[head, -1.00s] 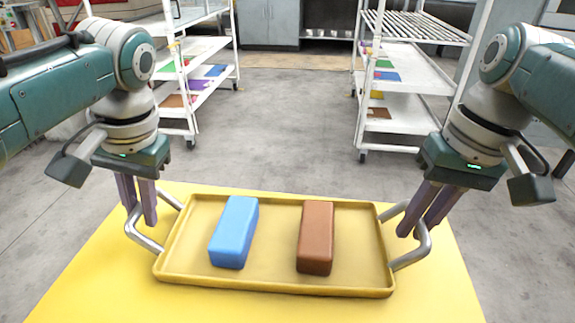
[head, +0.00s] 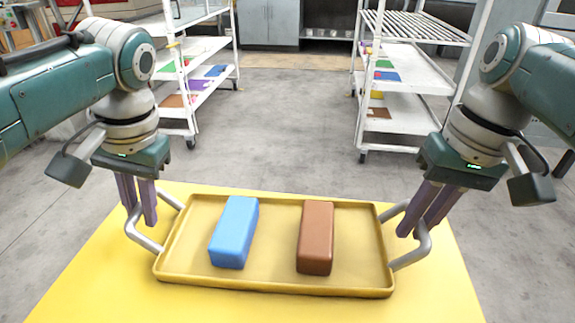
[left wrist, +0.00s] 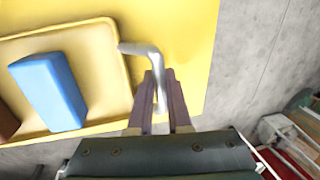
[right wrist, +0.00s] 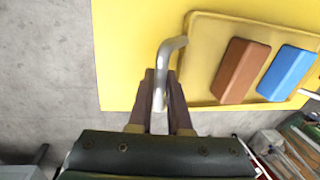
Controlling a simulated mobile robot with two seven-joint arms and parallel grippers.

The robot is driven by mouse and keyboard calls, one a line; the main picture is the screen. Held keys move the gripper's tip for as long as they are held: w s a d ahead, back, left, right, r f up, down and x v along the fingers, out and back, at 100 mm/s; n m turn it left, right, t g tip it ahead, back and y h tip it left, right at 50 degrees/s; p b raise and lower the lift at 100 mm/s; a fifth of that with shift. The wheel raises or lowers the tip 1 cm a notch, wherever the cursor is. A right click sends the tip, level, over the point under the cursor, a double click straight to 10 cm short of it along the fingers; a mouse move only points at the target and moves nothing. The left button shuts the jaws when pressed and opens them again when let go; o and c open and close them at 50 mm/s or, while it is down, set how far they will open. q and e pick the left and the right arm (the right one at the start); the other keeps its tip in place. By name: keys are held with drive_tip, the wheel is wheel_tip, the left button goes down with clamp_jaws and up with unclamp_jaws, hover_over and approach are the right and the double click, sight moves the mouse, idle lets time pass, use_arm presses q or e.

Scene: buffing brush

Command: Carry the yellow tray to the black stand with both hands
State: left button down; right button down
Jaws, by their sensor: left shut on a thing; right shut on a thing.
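The yellow tray (head: 270,283) lies on a yellow table top, with a metal handle at each end. A blue block (head: 233,232) and a brown block (head: 316,237) lie apart on it. My left gripper (head: 143,222) is shut on the left handle (head: 150,245); the handle also shows between its fingers in the left wrist view (left wrist: 145,50). My right gripper (head: 418,232) is shut on the right handle (head: 410,259), which also shows between its fingers in the right wrist view (right wrist: 172,48). I cannot make out a black stand.
The yellow table top (head: 95,290) extends around the tray. Beyond it is open grey floor (head: 275,130). White shelf carts with coloured items stand at the back left (head: 205,85) and back right (head: 405,90). Grey cabinets (head: 268,25) are at the far back.

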use_arm(q)
drive_tip(key=shift+r, duration=0.2)
use_arm(e)
drive_tip(key=shift+r, duration=0.15)
